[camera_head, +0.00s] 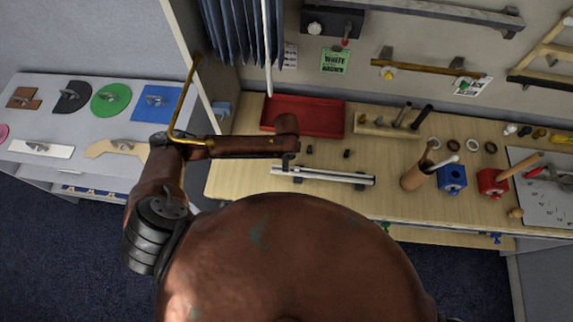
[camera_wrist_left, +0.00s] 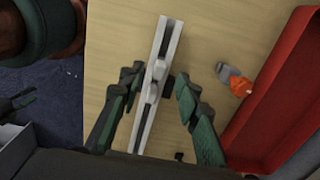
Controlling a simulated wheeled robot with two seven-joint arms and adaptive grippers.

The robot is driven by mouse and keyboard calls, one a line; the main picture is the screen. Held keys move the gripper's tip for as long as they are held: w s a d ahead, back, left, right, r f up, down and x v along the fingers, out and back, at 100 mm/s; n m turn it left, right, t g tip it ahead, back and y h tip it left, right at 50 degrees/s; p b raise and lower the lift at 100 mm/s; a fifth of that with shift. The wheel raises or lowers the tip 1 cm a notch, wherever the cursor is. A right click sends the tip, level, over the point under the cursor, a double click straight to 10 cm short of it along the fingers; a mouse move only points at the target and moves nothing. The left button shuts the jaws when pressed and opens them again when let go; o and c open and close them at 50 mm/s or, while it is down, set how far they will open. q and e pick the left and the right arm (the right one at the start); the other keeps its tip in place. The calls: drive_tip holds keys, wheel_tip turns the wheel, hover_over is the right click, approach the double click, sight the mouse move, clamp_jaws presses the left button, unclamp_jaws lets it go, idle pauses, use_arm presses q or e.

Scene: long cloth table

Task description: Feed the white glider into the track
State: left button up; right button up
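The pale track (camera_head: 330,176) lies lengthwise near the front of the wooden table. In the left wrist view the track (camera_wrist_left: 143,125) runs between the fingers of my left gripper (camera_wrist_left: 155,88). These fingers are apart, one on each side of the track. A pale rounded piece (camera_wrist_left: 157,70) sits on the track between them, perhaps the white glider; I cannot tell whether either finger touches it. In the head view my left gripper (camera_head: 288,160) is small and partly hidden at the track's left part. I cannot make out my right gripper in either view.
A red tray (camera_head: 310,116) stands behind the track. Two small dark pieces, one left (camera_head: 309,150) and one right (camera_head: 347,153), lie just behind it. A brown cup (camera_head: 413,178), a blue block (camera_head: 452,178) and a red block (camera_head: 491,181) stand to the right.

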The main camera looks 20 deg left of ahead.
use_arm(q)
drive_tip(key=shift+r, duration=2)
